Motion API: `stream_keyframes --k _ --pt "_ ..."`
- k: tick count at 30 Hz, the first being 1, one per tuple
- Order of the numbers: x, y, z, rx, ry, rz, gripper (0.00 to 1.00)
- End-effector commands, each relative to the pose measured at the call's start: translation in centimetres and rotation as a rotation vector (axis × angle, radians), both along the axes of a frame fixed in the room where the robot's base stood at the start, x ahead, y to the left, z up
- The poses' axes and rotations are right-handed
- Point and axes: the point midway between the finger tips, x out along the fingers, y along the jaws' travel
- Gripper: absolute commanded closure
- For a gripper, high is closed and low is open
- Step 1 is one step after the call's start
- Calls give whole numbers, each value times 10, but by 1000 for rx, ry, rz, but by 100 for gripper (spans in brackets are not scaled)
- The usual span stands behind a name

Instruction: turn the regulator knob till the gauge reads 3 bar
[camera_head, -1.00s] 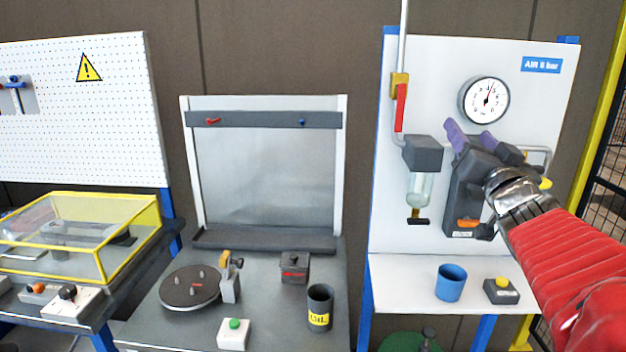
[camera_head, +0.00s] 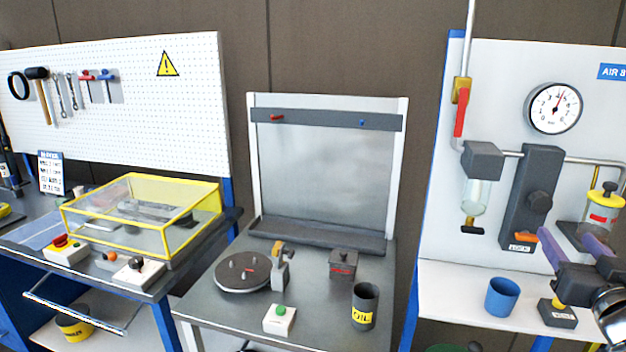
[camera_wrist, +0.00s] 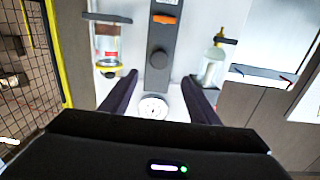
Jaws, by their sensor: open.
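The regulator (camera_head: 524,215) is a tall dark block on the white panel, with a round dark knob (camera_head: 540,201) on its front. The knob also shows in the wrist view (camera_wrist: 158,59), ahead of and between my fingertips. The round white gauge (camera_head: 554,108) hangs above the regulator; its needle points up and slightly right, but its numbers are too small to read surely. It shows in the wrist view (camera_wrist: 152,106) too. My gripper (camera_head: 573,246), with purple fingers, is open and empty, below and right of the knob in the head view, apart from it.
An orange lever (camera_head: 525,237) is low on the regulator. A filter bowl (camera_head: 474,195) hangs left, a yellow-topped lubricator (camera_head: 603,207) right. A blue cup (camera_head: 502,296) and a yellow-button box (camera_head: 558,312) stand on the shelf below. A red-handled valve (camera_head: 460,112) is on the pipe.

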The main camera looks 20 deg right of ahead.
Motion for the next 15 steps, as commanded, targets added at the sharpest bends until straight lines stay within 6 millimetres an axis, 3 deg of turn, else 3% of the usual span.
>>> stream_keyframes --k 15 --pt "4 -5 0 1 0 -4 45"
